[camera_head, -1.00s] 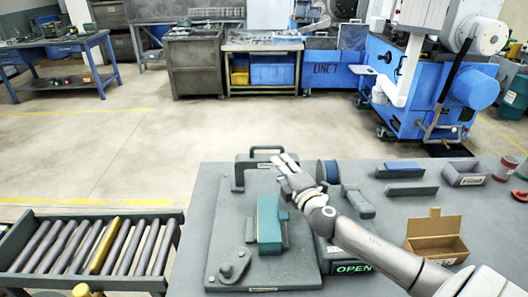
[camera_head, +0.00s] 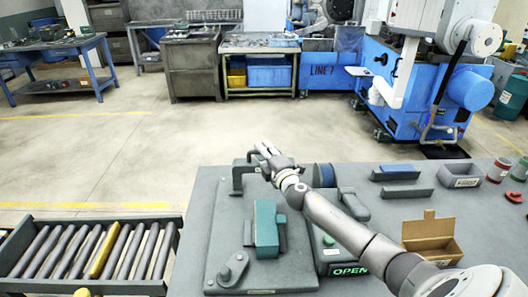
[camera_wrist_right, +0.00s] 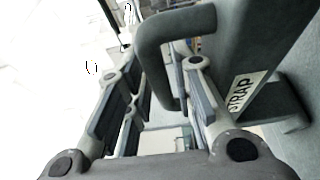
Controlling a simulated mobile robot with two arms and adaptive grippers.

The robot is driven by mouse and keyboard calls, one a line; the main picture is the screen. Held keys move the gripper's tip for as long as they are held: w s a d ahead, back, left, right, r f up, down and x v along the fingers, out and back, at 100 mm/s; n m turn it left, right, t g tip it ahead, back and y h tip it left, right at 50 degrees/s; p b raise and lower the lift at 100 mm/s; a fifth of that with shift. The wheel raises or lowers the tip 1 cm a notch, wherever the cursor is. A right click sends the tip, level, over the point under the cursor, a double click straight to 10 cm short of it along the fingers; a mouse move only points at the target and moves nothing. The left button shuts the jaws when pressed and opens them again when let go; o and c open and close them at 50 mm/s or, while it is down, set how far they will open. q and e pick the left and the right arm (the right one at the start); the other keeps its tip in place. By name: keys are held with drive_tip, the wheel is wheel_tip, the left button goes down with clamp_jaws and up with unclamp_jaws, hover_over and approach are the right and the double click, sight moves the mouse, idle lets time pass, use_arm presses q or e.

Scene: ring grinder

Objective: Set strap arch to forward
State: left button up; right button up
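The strap arch (camera_head: 238,173) is a dark grey arched handle at the back of the grey base plate (camera_head: 217,255) on the bench. My right gripper (camera_head: 264,150) is at the top of the arch and hides part of it. In the right wrist view, the arch's rounded bar (camera_wrist_right: 172,40) stands between the fingers of my right gripper (camera_wrist_right: 155,88). The fingers are apart, with a gap between the bar and the left finger. A STRAP label (camera_wrist_right: 247,92) shows on the grey block beside it. My left gripper is not in view.
A teal block (camera_head: 266,228) and a small grey lever (camera_head: 232,270) sit on the plate. A roller conveyor (camera_head: 90,250) is at the left.

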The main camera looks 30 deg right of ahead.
drive_tip(key=shift+w, duration=0.1)
drive_tip(key=shift+c, duration=0.5)
clamp_jaws()
